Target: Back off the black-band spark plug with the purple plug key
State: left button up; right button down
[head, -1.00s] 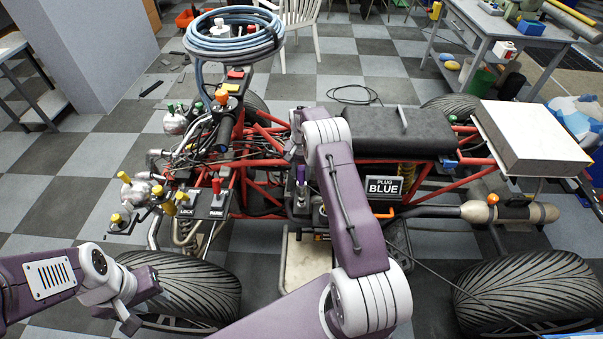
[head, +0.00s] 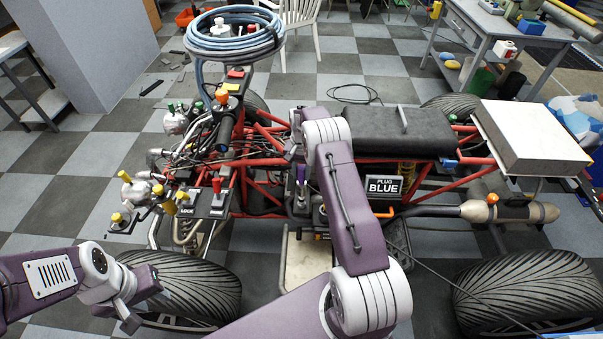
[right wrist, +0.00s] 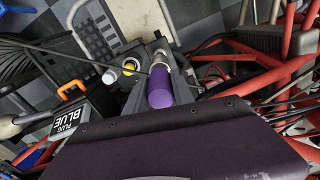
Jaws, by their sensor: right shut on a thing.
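The purple plug key (right wrist: 160,88) is held between the fingers of my right gripper (right wrist: 165,72), which is shut on it; a pale metal part shows at its end. Its purple handle (head: 301,174) also shows upright at the engine, left of my right arm, in the head view. A white-and-yellow plug-like part (right wrist: 109,77) stands beside the key in the wrist view. I cannot make out a black band, and what lies under the key is hidden. My left gripper (head: 142,302) has its fingers apart and is empty, above the left front tyre.
A "PLUG BLUE" sign (head: 384,187) stands right of my right arm, with an orange handle by it. The red frame (head: 262,180), black seat (head: 398,131) and levers (head: 216,187) surround the engine. A hose coil (head: 234,40) sits at the back.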

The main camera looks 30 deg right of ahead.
aim_at(302, 183)
jog(key=shift+f, duration=0.1)
jog(key=shift+f+b, duration=2.4)
jog(key=shift+f, duration=1)
jog(key=shift+r, duration=0.1)
jog(key=shift+n, duration=4.6)
